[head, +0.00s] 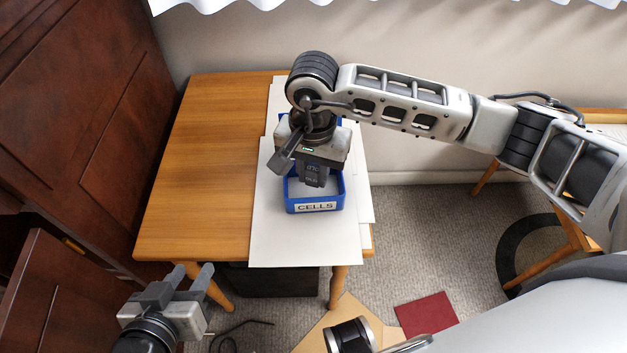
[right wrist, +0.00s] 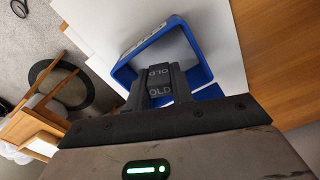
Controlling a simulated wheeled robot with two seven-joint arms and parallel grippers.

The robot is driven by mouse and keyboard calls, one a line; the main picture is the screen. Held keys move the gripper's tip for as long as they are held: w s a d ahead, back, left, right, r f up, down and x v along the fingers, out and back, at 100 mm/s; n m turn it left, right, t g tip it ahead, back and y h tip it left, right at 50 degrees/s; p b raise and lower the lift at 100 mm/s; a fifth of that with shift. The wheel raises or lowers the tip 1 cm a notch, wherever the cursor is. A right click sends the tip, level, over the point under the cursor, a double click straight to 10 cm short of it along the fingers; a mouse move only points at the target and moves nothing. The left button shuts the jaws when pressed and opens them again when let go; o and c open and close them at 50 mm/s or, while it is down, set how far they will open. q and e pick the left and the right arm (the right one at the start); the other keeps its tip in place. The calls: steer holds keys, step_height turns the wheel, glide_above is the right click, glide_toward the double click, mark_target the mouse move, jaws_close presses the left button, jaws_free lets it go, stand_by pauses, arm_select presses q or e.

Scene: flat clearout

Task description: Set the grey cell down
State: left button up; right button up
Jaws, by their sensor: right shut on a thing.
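The grey cell (right wrist: 160,92) is a small dark grey block with the letters OLD on it, between the fingers of my right gripper (right wrist: 158,82). In the head view my right gripper (head: 312,180) points down over the blue box (head: 317,208), which has a CELLS label on its front. The box also shows in the right wrist view (right wrist: 196,48). The fingers are within the box's outline; whether the cell touches its floor is hidden. My left gripper (head: 182,279) is open and empty, low at the left, in front of the table.
The box stands on white sheets (head: 285,235) on a wooden table (head: 205,150). The table's left part is bare. Dark wooden furniture (head: 85,100) stands at the left. A dark red flat thing (head: 426,312) and a black cable (head: 240,326) lie on the floor.

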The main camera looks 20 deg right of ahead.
mark_target(314, 182)
steer(key=shift+w+d+f, duration=0.15)
steer(key=shift+w+f, duration=0.15)
steer(key=shift+f, duration=0.2)
arm_select(q)
steer(key=shift+w+f, duration=0.15)
steer(key=shift+f, duration=0.25)
arm_select(e)
step_height(314, 182, down, 3)
steer(key=shift+f, duration=0.1)
arm_select(q)
steer(key=shift+d, duration=0.1)
steer(key=shift+f+b, duration=0.25)
steer(key=shift+b, duration=0.15)
arm_select(e)
steer(key=shift+f, duration=0.1)
arm_select(q)
steer(key=shift+g, duration=0.3)
arm_select(e)
steer(key=o, duration=1)
arm_select(q)
steer(key=shift+d, duration=0.1)
